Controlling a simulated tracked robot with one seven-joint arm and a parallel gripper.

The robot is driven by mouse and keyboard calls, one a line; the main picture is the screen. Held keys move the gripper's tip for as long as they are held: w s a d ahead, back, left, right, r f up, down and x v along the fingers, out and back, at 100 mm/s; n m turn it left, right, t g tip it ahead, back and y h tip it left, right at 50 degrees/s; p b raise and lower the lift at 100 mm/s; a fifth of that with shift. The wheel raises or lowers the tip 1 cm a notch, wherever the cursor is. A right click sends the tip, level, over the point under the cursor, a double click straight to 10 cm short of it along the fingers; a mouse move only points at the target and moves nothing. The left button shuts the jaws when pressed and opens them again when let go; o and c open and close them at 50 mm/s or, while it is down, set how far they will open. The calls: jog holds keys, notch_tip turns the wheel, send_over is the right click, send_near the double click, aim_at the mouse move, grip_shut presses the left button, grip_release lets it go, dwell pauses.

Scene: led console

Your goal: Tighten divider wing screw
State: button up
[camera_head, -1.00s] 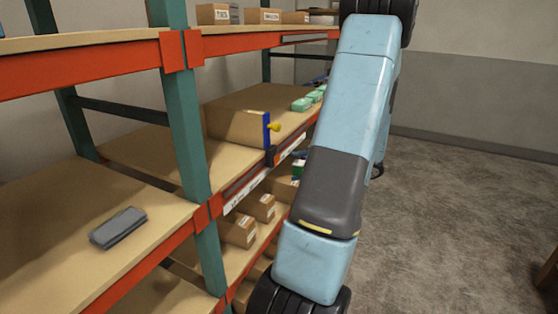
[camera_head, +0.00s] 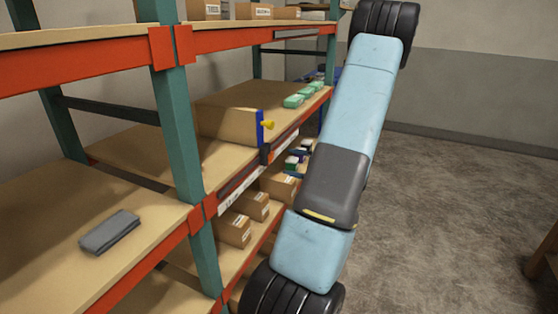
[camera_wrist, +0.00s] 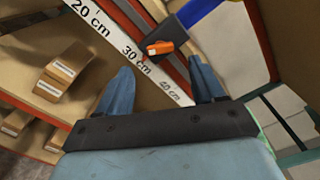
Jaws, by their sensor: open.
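In the wrist view the divider (camera_wrist: 199,10) runs into the black clamp (camera_wrist: 180,36), which carries an orange wing screw (camera_wrist: 160,47). My gripper (camera_wrist: 161,78) is open and empty. The wing screw appears beyond the fingertips, between them in the picture, apart from both. The head view does not show my gripper; my blue arm crosses right of the shelf.
A scale strip (camera_wrist: 125,48) marked 20 to 40 cm runs along the shelf edge. Cardboard boxes (camera_head: 233,230) sit on the lower shelf. A grey stack (camera_head: 110,232) lies on the left shelf. A green post (camera_head: 178,120) rises nearby.

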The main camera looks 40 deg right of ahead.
aim_at(271, 157)
jog(key=shift+x, duration=2.75)
jog(key=c, duration=1.1)
jog(key=m, duration=1.1)
jog(key=shift+s+f+m, duration=0.1)
jog(key=shift+m, duration=0.3)
